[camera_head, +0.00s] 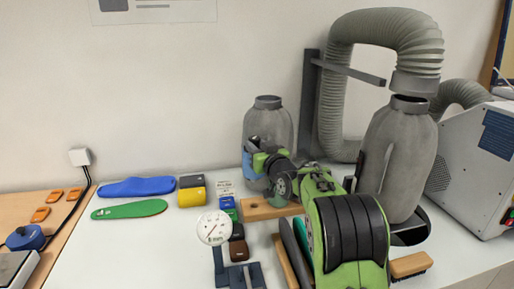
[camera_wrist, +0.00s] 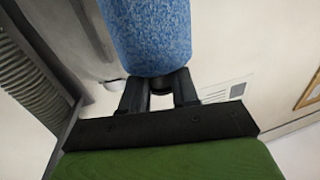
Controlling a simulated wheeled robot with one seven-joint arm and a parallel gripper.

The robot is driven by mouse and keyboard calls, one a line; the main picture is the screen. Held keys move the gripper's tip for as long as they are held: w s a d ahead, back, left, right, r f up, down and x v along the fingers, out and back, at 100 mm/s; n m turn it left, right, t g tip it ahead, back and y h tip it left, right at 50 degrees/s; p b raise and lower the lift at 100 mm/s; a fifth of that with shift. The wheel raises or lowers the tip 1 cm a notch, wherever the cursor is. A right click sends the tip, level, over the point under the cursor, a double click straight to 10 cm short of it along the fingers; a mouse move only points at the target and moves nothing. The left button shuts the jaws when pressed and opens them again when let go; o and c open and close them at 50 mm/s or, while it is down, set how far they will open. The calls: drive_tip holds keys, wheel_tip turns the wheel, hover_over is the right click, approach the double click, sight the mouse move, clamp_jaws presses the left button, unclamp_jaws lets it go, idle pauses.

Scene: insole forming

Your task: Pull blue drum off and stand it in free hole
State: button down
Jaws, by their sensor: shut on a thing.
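The blue drum (camera_wrist: 152,35) is speckled and cylindrical. In the wrist view its near end is at my gripper (camera_wrist: 159,88), with a dark round part between the two fingers. The gripper is shut on it. In the head view the blue drum (camera_head: 248,163) shows partly behind my gripper (camera_head: 253,147), in front of a grey bottle-shaped form. A wooden block (camera_head: 257,211) lies on the table below; my arm covers part of it, and I cannot make out a free hole there.
Grey bottle-shaped forms (camera_head: 268,115) (camera_head: 400,150) stand at the back and right, with a ribbed hose (camera_head: 335,90) above. A dial gauge (camera_head: 214,228) stands in front. Blue and green insoles (camera_head: 130,209) lie left. The table's front left is clear.

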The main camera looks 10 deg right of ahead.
drive_tip(key=b, duration=0.3)
hover_over(257, 178)
drive_tip(key=x, duration=0.2)
drive_tip(key=f, duration=0.4)
drive_tip(key=shift+s+d, duration=0.15)
drive_tip(key=shift+d, duration=0.25)
drive_tip(key=shift+f+b, duration=1.3)
drive_tip(key=shift+f, duration=1)
drive_tip(key=shift+f+b, duration=0.5)
drive_tip(key=shift+b, duration=0.25)
drive_tip(key=shift+r, duration=0.1)
drive_tip(key=shift+b, duration=0.5)
drive_tip(key=shift+f, duration=0.8)
